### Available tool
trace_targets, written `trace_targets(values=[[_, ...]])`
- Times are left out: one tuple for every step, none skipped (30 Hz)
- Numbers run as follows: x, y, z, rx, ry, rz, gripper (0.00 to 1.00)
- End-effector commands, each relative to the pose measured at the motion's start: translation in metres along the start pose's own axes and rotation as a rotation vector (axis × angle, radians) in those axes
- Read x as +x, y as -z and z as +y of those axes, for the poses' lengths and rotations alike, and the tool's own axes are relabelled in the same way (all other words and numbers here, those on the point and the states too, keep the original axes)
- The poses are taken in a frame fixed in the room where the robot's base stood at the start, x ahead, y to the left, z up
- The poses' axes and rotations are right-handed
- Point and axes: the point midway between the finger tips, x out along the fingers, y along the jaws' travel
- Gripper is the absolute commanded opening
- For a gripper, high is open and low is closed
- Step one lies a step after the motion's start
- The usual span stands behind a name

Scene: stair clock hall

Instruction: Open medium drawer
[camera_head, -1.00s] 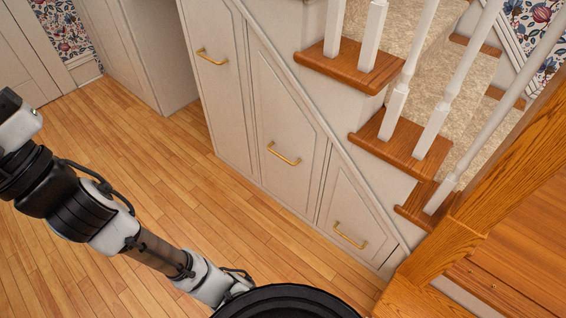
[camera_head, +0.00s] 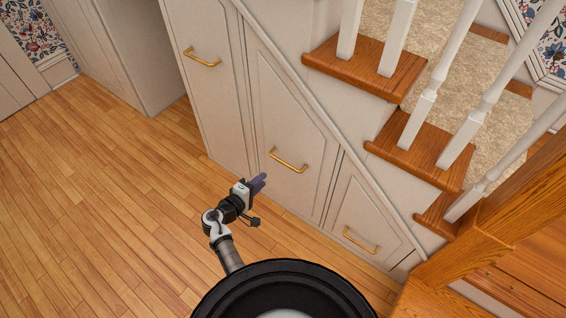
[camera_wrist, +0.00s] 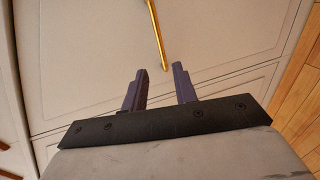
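The medium drawer (camera_head: 290,125) is the middle of three cream under-stair fronts, with a slanted top, and it looks closed. Its brass bar handle (camera_head: 288,161) is near its middle. My gripper (camera_head: 260,182) is in front of this drawer, a little left of and below the handle in the head view. In the wrist view my gripper (camera_wrist: 159,78) has its two dark fingers apart with nothing between them. The brass handle (camera_wrist: 157,35) runs upward from just beyond the fingertips, apart from them.
A taller front with a brass handle (camera_head: 202,57) is at left, and a small front with a handle (camera_head: 361,241) at right. Wooden stair treads (camera_head: 420,140) and white balusters rise at right. The wooden floor (camera_head: 100,200) at left is clear.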

Motion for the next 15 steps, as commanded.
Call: trace_targets(values=[[0.005, -0.003, -0.002, -0.006, -0.003, -0.009, 0.28], [0.008, -0.003, -0.003, -0.007, -0.004, -0.010, 0.28], [0.013, -0.003, -0.003, -0.007, -0.004, -0.010, 0.28], [0.018, -0.003, -0.003, -0.006, -0.004, -0.011, 0.28], [0.024, -0.003, -0.003, -0.006, -0.004, -0.011, 0.28], [0.032, -0.003, -0.003, -0.005, -0.004, -0.011, 0.28], [0.038, -0.003, -0.003, -0.005, -0.005, -0.011, 0.28], [0.044, -0.003, -0.004, -0.005, -0.004, -0.010, 0.28], [0.053, -0.003, -0.003, -0.004, -0.004, -0.010, 0.28], [0.060, -0.003, -0.003, -0.003, -0.004, -0.010, 0.28], [0.067, -0.003, -0.004, -0.003, -0.003, -0.008, 0.28], [0.075, -0.003, -0.004, -0.003, -0.003, -0.008, 0.28], [0.082, -0.003, -0.003, -0.003, -0.004, -0.009, 0.28], [0.088, -0.003, -0.003, -0.003, -0.003, -0.008, 0.28], [0.096, -0.003, -0.003, -0.004, -0.003, -0.008, 0.28]])
